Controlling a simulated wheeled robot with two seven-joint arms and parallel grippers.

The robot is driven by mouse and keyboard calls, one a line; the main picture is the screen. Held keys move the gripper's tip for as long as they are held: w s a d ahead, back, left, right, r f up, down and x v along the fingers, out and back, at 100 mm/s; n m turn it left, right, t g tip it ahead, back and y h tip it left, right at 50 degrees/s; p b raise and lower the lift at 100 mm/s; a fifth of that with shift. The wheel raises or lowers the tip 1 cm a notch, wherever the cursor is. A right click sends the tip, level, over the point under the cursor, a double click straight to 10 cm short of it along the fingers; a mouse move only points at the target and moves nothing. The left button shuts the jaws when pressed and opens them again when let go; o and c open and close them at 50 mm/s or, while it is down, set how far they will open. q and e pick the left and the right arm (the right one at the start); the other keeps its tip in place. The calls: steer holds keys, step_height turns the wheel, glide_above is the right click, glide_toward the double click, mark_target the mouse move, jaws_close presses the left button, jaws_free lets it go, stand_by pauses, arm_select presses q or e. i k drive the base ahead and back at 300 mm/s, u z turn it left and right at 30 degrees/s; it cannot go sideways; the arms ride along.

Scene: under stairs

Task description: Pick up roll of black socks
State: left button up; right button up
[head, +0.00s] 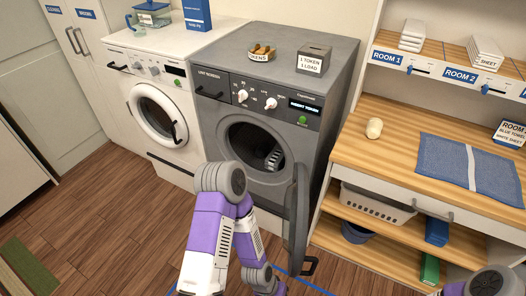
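I see no roll of black socks in the head view. A cream-coloured roll (374,128) lies on the wooden counter (350,150), left of a blue cloth; it is not black. The grey washing machine (328,97) has its round door (297,220) swung open toward me. Its drum (255,148) is dark inside, with a light ribbed shape at its right that I cannot identify. My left arm is bent in front of this machine, and its gripper is not visible. Only a bit of my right arm shows at the bottom right corner; its gripper is out of view.
A closed white washing machine (160,112) stands left of the grey one. A token bowl (262,53) and token box (313,59) sit on the grey machine. The blue cloth (468,167) lies on the counter, above a basket (378,204). Wooden floor is open at left.

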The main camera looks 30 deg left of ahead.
mark_target(264, 147)
steer(key=u, duration=2.75)
steer(key=i, duration=2.5)
steer(key=z, duration=2.35)
steer(key=i, duration=0.5)
steer(key=u, duration=0.05)
